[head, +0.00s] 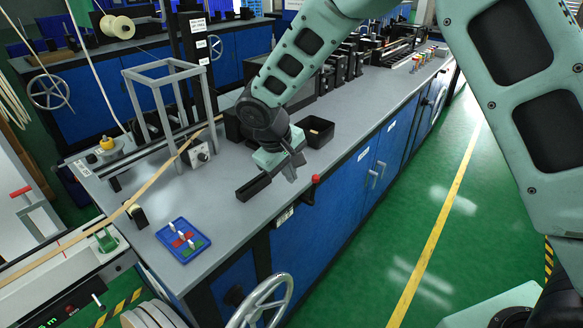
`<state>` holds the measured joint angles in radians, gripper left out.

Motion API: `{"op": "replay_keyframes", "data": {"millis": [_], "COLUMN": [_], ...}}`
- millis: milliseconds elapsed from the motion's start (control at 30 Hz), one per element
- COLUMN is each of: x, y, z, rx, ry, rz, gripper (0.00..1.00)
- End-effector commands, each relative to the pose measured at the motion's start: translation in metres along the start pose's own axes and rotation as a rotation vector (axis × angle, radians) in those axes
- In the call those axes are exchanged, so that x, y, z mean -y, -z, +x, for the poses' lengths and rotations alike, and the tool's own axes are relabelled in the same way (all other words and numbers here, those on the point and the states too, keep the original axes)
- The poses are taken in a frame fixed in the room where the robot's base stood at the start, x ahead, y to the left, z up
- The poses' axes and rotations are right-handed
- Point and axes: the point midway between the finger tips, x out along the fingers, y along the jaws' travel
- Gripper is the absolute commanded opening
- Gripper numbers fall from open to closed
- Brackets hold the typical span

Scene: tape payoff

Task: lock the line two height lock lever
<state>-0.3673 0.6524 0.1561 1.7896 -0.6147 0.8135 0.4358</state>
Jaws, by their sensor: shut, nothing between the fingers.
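A lever with a red ball knob (316,179) and a dark shank stands at the front edge of the grey bench, above a blue cabinet. It looks like the height lock lever, but I cannot read the label below it to tell the line. The knob is up, and I cannot tell whether the lever is locked. My gripper (289,174) is shut and empty, pointing down over the bench just left of the knob. A small gap shows between them in the picture. A spoked handwheel (262,303) is on the cabinet front below.
A blue tray (184,240) with small red and green parts lies at the bench's left end. A black bin (317,131) is behind the gripper. A grey frame (163,88) stands at left, with a tan tape running past it. The green floor at right is clear.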

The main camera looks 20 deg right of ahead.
Motion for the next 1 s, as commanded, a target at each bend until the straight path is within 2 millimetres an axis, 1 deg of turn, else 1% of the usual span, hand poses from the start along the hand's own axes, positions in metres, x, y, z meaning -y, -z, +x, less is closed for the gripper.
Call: {"op": "replay_keyframes", "data": {"millis": [33,100,300,333,400,600,733,1000], "x": [0.0,0.0,0.0,-0.002,-0.016,-0.033,-0.036,-0.036], "y": [-0.001,-0.001,-0.001,-0.001,-0.001,-0.001,-0.001,-0.001], "z": [0.011,0.026,0.066,0.07,0.071,0.081,0.083,0.083], "rx": [0.006,0.006,0.005,0.004,0.002,0.001,0.0,0.0], "ry": [0.0,0.001,0.001,0.0,0.0,0.001,0.0,0.0], "rz": [-0.001,-0.002,0.0,0.0,0.004,0.002,-0.001,-0.001], "gripper": [0.0,0.0,0.0,0.0,0.0,0.0,0.0,0.0]}}
